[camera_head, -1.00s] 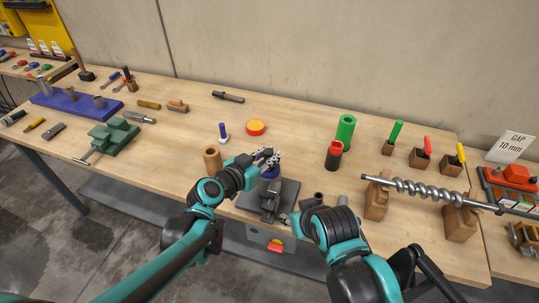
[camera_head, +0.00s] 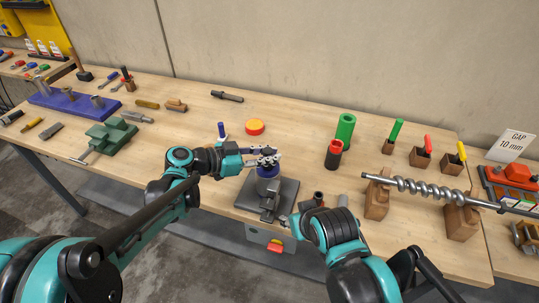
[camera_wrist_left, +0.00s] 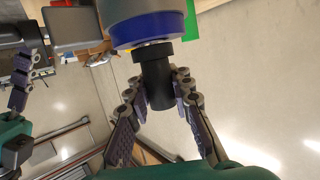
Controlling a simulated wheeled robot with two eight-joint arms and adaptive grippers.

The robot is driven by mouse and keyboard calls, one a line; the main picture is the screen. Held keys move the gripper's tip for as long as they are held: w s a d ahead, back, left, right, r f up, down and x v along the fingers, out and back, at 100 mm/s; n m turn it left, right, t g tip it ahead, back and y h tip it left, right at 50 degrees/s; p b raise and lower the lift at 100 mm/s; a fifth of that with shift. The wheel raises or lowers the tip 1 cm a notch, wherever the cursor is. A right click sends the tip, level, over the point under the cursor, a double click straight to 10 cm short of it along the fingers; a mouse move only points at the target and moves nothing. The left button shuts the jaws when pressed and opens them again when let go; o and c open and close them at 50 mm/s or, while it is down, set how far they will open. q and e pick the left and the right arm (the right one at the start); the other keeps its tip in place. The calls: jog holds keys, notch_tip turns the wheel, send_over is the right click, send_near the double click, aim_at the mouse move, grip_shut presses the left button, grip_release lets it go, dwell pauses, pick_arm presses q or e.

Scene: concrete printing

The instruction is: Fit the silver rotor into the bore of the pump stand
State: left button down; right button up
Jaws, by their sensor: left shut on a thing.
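The pump stand (camera_head: 286,192) is a dark base with a blue and grey upright body (camera_head: 268,184) near the table's front edge. My left gripper (camera_head: 266,158) is directly over that body. In the left wrist view the gripper (camera_wrist_left: 158,92) is shut on the dark cylindrical end of the rotor (camera_wrist_left: 157,78). A silver edge shows where this end meets the blue-banded body (camera_wrist_left: 147,30). The rotor's lower part is hidden, so its depth in the bore cannot be told. My right gripper (camera_head: 312,201) is low beside the stand; its fingers are unclear.
A blue-topped peg (camera_head: 222,131) and a red-orange disc (camera_head: 255,127) are behind the left gripper. Green (camera_head: 345,131) and red-black (camera_head: 333,154) cylinders stand to the right. A long screw (camera_head: 430,190) lies across wooden blocks.

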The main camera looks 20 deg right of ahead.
dwell(0.3)
pick_arm(q)
jog(key=m+g, duration=0.2)
jog(key=g, duration=0.1)
jog(key=shift+f, duration=0.15)
jog(key=shift+s+m+g, duration=0.2)
jog(key=shift+m+g, duration=0.9)
jog(key=m+g+y, duration=0.1)
jog(key=m+g, duration=0.1)
jog(key=g, duration=0.1)
jog(key=shift+m, duration=0.3)
jog(key=c, duration=1.3)
grip_release()
jog(key=shift+f+g, duration=0.1)
jog(key=shift+g, duration=0.2)
jog(key=shift+o, duration=0.2)
jog(key=shift+s, duration=0.1)
